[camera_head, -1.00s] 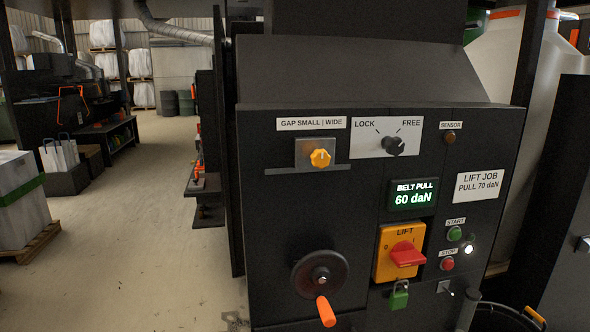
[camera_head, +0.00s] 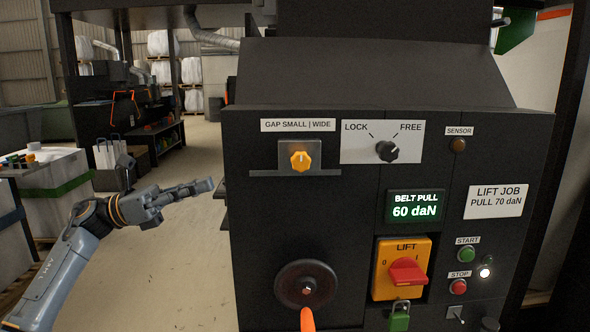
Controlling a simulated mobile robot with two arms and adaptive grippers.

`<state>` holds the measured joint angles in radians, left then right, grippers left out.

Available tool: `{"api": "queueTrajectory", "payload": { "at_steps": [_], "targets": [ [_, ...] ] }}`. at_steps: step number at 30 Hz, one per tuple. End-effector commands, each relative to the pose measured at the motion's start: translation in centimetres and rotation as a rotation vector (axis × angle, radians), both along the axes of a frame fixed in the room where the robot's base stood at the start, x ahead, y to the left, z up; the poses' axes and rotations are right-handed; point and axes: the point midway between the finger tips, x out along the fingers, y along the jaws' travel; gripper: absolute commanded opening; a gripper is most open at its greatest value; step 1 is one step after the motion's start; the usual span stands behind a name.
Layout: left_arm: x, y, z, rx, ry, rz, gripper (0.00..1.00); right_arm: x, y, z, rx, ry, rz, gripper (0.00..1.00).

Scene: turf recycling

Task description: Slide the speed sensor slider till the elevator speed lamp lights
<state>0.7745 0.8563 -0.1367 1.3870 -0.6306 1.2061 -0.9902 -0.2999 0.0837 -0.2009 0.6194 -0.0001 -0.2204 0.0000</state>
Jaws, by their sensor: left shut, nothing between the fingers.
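An orange knob (camera_head: 300,160) sits on a grey metal plate above a narrow horizontal bar, under the label "GAP SMALL | WIDE". It is the only slider-like part I can make out. A small lamp (camera_head: 458,145) under the label "SENSOR" is dull brown and looks unlit. My left gripper (camera_head: 207,186) comes in from the left, its fingers shut and empty, pointing right. In the picture it is just left of the panel's edge, lower than the orange knob and apart from it. My right gripper is not in view.
The black panel (camera_head: 345,225) also bears a LOCK/FREE dial (camera_head: 388,151), a "60 daN" display (camera_head: 415,206), a red lift switch (camera_head: 408,271), green and red buttons and a handwheel (camera_head: 305,285). A table (camera_head: 40,162) with small parts stands left. Open floor lies beyond my gripper.

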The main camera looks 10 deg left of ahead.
Motion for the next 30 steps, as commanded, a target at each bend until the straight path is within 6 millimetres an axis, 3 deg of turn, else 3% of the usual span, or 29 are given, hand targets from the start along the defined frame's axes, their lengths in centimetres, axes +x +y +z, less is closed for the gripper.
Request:
{"api": "queueTrajectory", "payload": {
  "at_steps": [3, 8, 21, 30],
  "targets": [
    [-1.0, 0.1, 0.8, 0.067, -0.059, -0.016, 0.00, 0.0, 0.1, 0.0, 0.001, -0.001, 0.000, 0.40],
    [-0.9, -1.3, 1.5, 0.079, -0.068, -0.024, 0.00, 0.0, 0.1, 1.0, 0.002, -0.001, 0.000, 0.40],
    [1.5, -9.8, 3.8, 0.074, -0.066, -0.026, 0.00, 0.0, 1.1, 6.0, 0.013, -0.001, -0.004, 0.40],
    [2.4, -12.6, 4.1, 0.074, -0.065, -0.023, 0.00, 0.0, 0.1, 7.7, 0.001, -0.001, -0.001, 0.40]
  ]
}}
